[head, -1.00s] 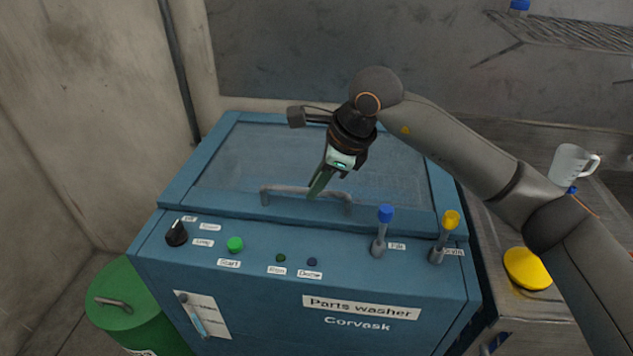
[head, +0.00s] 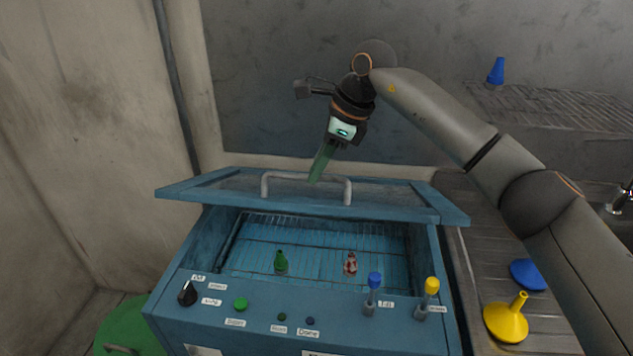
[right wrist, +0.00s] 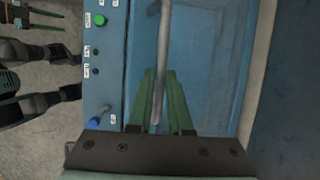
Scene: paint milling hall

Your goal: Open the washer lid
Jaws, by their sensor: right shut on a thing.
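The blue parts washer (head: 420,260) stands in front of me with its lid (head: 400,197) raised partway, tilted up from the front edge. The grey bar handle (head: 265,186) sits on the lid's front part. In the right wrist view the handle (right wrist: 163,50) runs between the two green fingers of the right gripper (right wrist: 155,100). Inside the washer a rack shows, with a green bottle (head: 281,262) and a small reddish-brown and white item (head: 350,264). My left gripper does not show in the head view.
The front panel carries a black knob (head: 187,293), a green button (head: 240,304), a blue-topped lever (head: 374,290) and a yellow-topped lever (head: 427,295). Yellow (head: 506,320) and blue (head: 528,274) funnels lie on the drainer at right. A green bin (head: 125,325) stands at front left.

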